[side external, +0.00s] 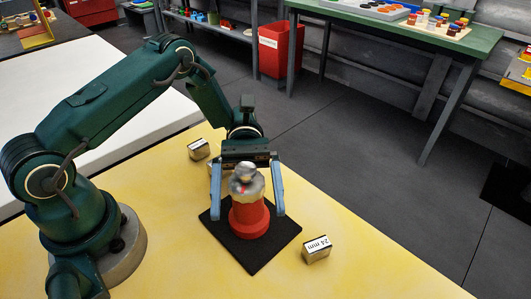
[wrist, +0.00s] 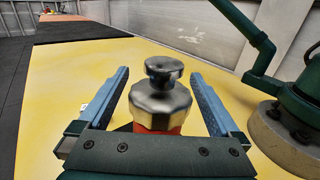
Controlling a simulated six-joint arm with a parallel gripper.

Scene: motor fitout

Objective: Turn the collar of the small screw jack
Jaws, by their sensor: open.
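The small screw jack stands upright on a black mat (side external: 267,249). It has a red body (side external: 249,217) and a silver, faceted collar (side external: 246,188) with a rounded metal head (side external: 245,172) on top. In the wrist view the collar (wrist: 160,106) and the head (wrist: 164,71) sit between the fingers, with a gap on each side. My gripper (side external: 278,213) is open, with one blue finger on either side of the jack. The wrist view shows my gripper (wrist: 160,82) astride the collar, touching neither side as far as I can see. The red body is mostly hidden there.
A metal block marked "24 mm" (side external: 317,249) lies right of the mat on the yellow table (side external: 335,282). Another small block (side external: 199,149) lies behind my gripper, and a further one is partly hidden. The table in front of the mat is clear.

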